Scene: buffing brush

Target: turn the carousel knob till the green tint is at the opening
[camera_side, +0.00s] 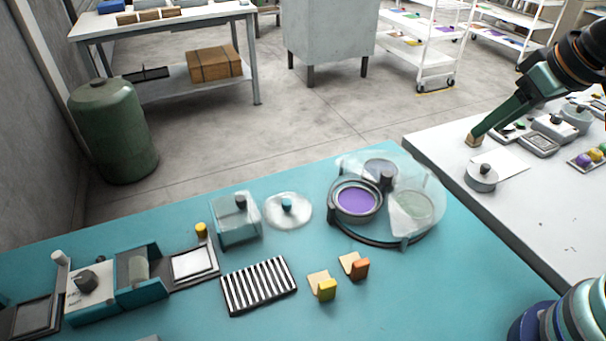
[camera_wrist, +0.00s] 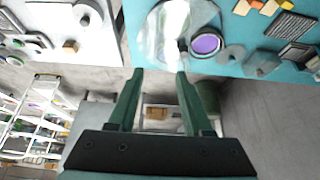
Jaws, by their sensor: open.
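The carousel (camera_side: 375,238) stands on the teal table, a round dark base under a clear cover. A purple tint (camera_side: 356,201) sits in the ringed opening at its front left. A pale green tint (camera_side: 412,208) lies under the cover at the right. A third, greyish tint (camera_side: 380,168) is at the back. The dark knob (camera_side: 386,177) rises near the middle. My gripper (camera_side: 483,130) is at the upper right, apart from the carousel. In the wrist view my gripper (camera_wrist: 156,74) is open and empty, with the carousel (camera_wrist: 178,28) beyond its fingertips.
A clear lidded box (camera_side: 236,222) and a clear disc (camera_side: 288,211) stand left of the carousel. A striped block (camera_side: 259,286) and two small coloured clips (camera_side: 323,286) lie in front. A white table (camera_side: 440,150) with a tan block (camera_side: 473,141) is at the right.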

